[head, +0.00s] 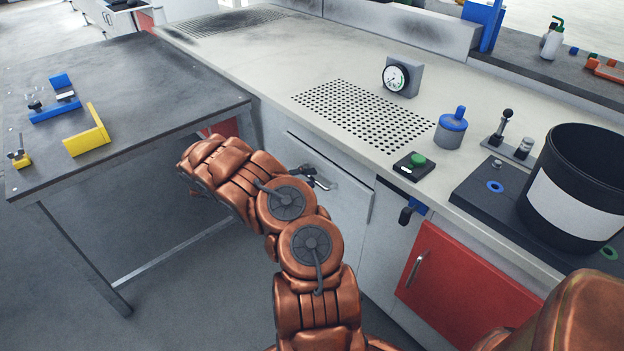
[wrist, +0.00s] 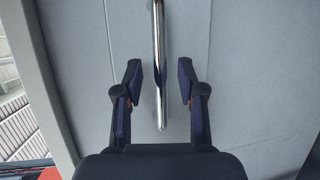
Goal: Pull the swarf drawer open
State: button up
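A light grey front panel (head: 345,200) under the bench, which I take to be the swarf drawer, shows in the head view just right of my copper arm. Its small metal handle (head: 322,182) is partly hidden by the arm. In the wrist view a shiny chrome bar handle (wrist: 159,50) runs upright in the picture along a pale grey panel (wrist: 235,60). My gripper (wrist: 161,82) is open, one dark finger on each side of the bar's lower end. Gaps show on both sides, and nothing is gripped. How deep the bar lies between the fingers is unclear.
A red cabinet door (head: 455,285) with a handle stands to the right. A dark table (head: 150,100) with blue and yellow blocks is at left. On the bench (head: 260,60) are a gauge (head: 397,77), a green button box (head: 414,165) and a black bin (head: 575,160).

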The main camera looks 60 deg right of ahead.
jog(key=shift+x, duration=0.85)
grip_shut()
